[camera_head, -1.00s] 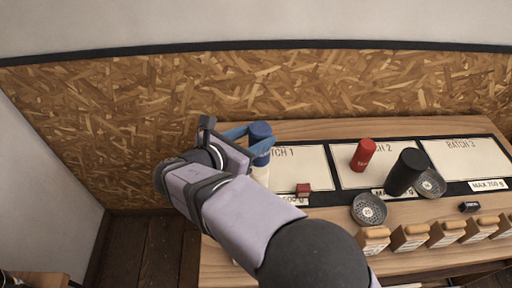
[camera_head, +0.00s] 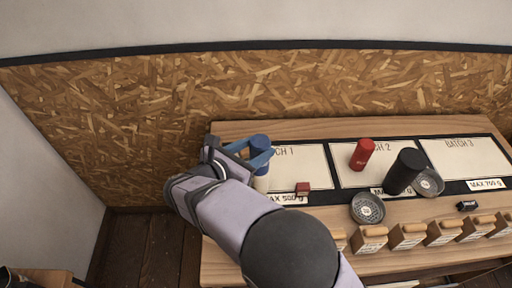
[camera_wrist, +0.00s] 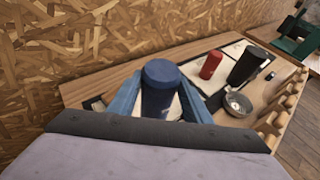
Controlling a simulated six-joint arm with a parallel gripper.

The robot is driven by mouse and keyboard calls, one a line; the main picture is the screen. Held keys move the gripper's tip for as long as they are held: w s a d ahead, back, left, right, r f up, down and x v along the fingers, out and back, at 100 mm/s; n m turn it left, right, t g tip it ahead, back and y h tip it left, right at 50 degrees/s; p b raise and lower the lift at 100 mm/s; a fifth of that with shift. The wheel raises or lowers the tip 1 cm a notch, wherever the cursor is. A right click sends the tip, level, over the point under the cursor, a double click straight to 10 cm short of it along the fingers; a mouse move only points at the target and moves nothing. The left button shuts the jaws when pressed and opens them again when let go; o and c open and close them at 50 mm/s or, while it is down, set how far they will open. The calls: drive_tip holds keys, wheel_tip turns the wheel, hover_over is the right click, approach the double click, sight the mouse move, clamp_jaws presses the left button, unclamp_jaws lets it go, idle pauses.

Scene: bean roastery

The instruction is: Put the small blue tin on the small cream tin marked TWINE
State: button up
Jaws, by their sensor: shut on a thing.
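The small blue tin (camera_head: 259,141) is held upright between the blue fingers of my gripper (camera_head: 261,157). In the wrist view the blue tin (camera_wrist: 161,78) stands between the two fingers (camera_wrist: 160,102), which are shut on its sides. The small cream tin (camera_head: 261,182) is directly below the blue tin, at the left end of the bench. Its upper part is hidden by the fingers, its marking cannot be read, and I cannot tell whether the two tins touch.
A red tin (camera_head: 362,154) and a black cylinder (camera_head: 404,172) stand to the right. Round metal dishes (camera_head: 367,208) and a small red block (camera_head: 303,188) lie nearby. The BATCH 1 panel (camera_head: 305,165) is mostly clear.

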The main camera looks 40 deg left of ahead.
drive_tip(key=o, duration=1.4)
drive_tip(key=shift+f, duration=0.1)
drive_tip(key=shift+c, duration=0.2)
drive_tip(key=shift+s+r, duration=0.1)
drive_tip(key=shift+r, duration=0.1)
drive_tip(key=b+v, duration=0.4)
drive_tip(key=v, duration=0.7)
drive_tip(key=shift+s, duration=0.4)
drive_tip(key=shift+r, duration=0.1)
